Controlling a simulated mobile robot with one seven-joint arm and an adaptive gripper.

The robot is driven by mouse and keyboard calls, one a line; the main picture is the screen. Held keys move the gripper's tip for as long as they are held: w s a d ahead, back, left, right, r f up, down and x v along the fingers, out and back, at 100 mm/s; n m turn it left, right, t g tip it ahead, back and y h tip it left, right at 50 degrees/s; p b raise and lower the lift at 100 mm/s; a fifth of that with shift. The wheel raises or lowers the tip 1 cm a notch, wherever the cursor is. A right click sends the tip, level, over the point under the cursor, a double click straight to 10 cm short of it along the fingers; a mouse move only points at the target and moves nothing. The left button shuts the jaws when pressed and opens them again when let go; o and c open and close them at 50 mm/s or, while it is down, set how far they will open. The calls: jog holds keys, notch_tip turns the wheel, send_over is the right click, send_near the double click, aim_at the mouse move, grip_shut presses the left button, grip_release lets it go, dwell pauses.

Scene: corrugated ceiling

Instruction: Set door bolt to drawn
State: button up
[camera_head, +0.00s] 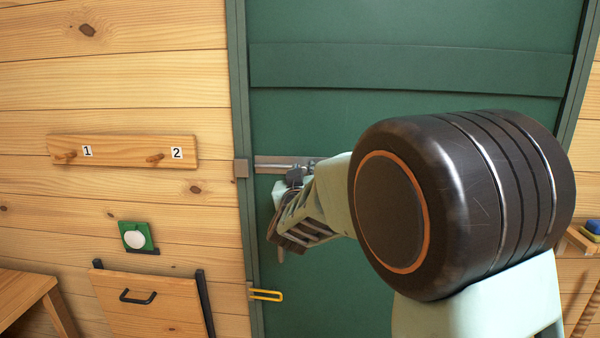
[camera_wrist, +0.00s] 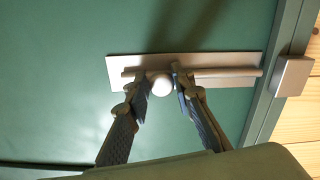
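The door bolt's grey metal plate (camera_wrist: 125,68) is fixed to the green door, with a rod (camera_wrist: 230,72) along it and a round pale knob (camera_wrist: 161,84). My gripper (camera_wrist: 160,76) has one finger on each side of the knob; the fingers appear to touch it. The rod's right end in the wrist view seems to stop near the door edge, just short of the square keeper (camera_wrist: 293,76) on the frame. In the head view the keeper (camera_head: 241,168) is left of the bolt plate (camera_head: 270,161), and my gripper (camera_head: 292,182) and arm hide the plate's right part.
Left of the door are a peg board (camera_head: 125,151) marked 1 and 2, a green square with a white disc (camera_head: 137,237), and a wooden panel with a black handle (camera_head: 150,310).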

jog(key=o, duration=0.3)
jog(key=shift+d, duration=0.25)
jog(key=shift+o, duration=0.2)
jog(key=shift+s+a, duration=0.1)
jog(key=shift+s, duration=0.25)
jog(key=s, duration=1.1)
jog(key=shift+s+a, duration=0.2)
